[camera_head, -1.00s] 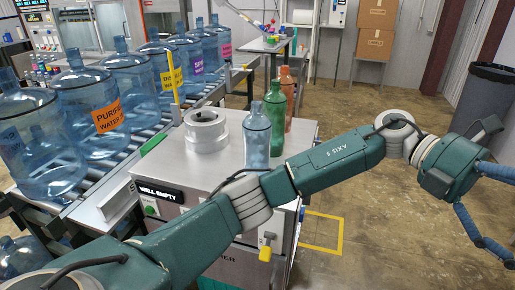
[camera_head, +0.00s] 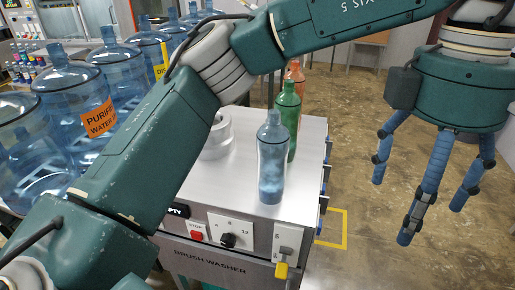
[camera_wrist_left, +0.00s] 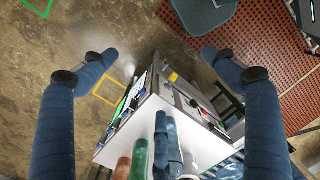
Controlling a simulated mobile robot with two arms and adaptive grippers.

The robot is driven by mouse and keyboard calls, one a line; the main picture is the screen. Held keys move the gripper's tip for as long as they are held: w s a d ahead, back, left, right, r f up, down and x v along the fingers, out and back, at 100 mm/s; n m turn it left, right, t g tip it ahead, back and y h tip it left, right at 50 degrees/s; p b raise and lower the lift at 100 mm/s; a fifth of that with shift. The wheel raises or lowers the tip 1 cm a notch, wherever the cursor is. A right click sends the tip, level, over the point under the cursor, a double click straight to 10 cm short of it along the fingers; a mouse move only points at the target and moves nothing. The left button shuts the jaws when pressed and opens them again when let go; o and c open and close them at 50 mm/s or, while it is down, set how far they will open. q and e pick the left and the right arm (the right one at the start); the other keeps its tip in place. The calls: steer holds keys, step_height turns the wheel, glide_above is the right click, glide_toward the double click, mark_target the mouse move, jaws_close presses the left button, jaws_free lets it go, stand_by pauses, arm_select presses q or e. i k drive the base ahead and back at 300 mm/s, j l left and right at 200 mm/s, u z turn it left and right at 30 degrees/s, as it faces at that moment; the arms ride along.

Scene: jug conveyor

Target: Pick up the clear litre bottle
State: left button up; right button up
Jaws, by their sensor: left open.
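The clear litre bottle (camera_head: 271,160), bluish and see-through, stands upright near the front right of the steel washer top (camera_head: 225,180). My left gripper (camera_head: 415,207) is open and empty to the right of the washer in the head view, with its fingers spread and pointing down, apart from the bottle. In the left wrist view, the fingers (camera_wrist_left: 160,65) frame the washer, and the bottles are low in the picture. Bluish shapes overlap there, so the clear bottle is hard to separate. My right gripper is not in view.
A green bottle (camera_head: 289,108) stands just behind the clear one, and an orange bottle (camera_head: 296,78) behind that. A round metal fitting (camera_head: 216,140) is to the left. Several large blue jugs (camera_head: 75,95) line the conveyor. The floor right of the washer (camera_head: 385,245) is clear.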

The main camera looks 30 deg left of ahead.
mark_target(273, 136)
steer(key=i+j, duration=0.1)
steer(key=j, duration=0.25)
steer(key=i+j, duration=0.15)
steer(key=j, duration=0.25)
steer(key=i+j, duration=0.1)
steer(key=j, duration=0.25)
steer(key=i+j, duration=0.15)
steer(key=j, duration=0.2)
